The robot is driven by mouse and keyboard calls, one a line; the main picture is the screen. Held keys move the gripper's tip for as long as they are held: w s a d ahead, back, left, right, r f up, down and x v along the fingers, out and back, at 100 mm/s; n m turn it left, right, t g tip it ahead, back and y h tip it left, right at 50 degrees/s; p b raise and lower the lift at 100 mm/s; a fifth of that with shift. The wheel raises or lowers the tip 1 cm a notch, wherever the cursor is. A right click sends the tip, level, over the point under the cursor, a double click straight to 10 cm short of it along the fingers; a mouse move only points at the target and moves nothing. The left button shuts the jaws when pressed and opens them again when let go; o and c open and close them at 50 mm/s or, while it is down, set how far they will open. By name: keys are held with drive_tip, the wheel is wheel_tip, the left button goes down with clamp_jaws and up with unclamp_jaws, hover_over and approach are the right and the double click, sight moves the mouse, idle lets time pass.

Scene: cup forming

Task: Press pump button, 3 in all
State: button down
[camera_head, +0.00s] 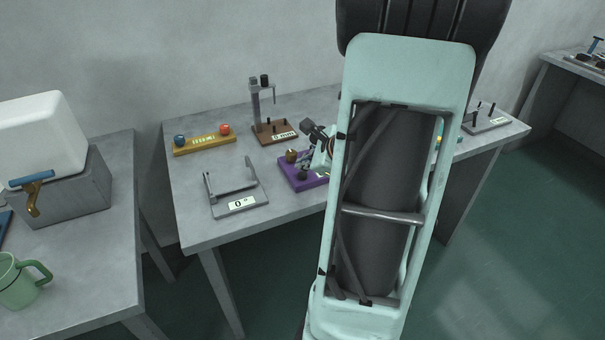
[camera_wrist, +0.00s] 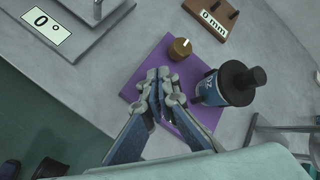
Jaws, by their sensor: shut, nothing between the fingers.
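A purple base (camera_head: 290,173) stands on the middle table, partly hidden by my arm, and shows under my gripper in the wrist view (camera_wrist: 135,92). A brass knob with a pale mark (camera_wrist: 180,47) sits near one edge of it; it also shows in the head view (camera_head: 292,156). A blue cylinder with a black flanged top (camera_wrist: 235,83) rises beside it. I cannot tell which part is the pump button. My gripper (camera_wrist: 162,78) is shut and empty over the base, its tips beside the brass knob and apart from the cylinder. The surface beneath the fingertips is hidden; contact cannot be told.
A grey frame marked 0° (camera_head: 240,204) stands front left. A brown stand marked 0 mm (camera_head: 272,136) is behind. A yellow bar with blue and red knobs (camera_head: 205,144) is back left. A grey fixture (camera_head: 485,124) is at the right. Bare table lies in front of the base.

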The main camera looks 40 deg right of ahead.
sight(304, 176)
drive_tip(key=shift+f, duration=0.15)
drive_tip(key=shift+f+b, duration=0.3)
drive_tip(key=shift+b, duration=0.3)
drive_tip(key=shift+f+b, duration=0.5)
drive_tip(key=shift+b, duration=0.15)
idle(0.4)
idle(0.4)
drive_tip(key=shift+r+p, duration=0.75)
drive_tip(key=shift+r, duration=0.2)
drive_tip(key=shift+r, duration=0.1)
wheel_tip(304, 176, up, 5)
drive_tip(key=p, duration=0.4)
idle(1.5)
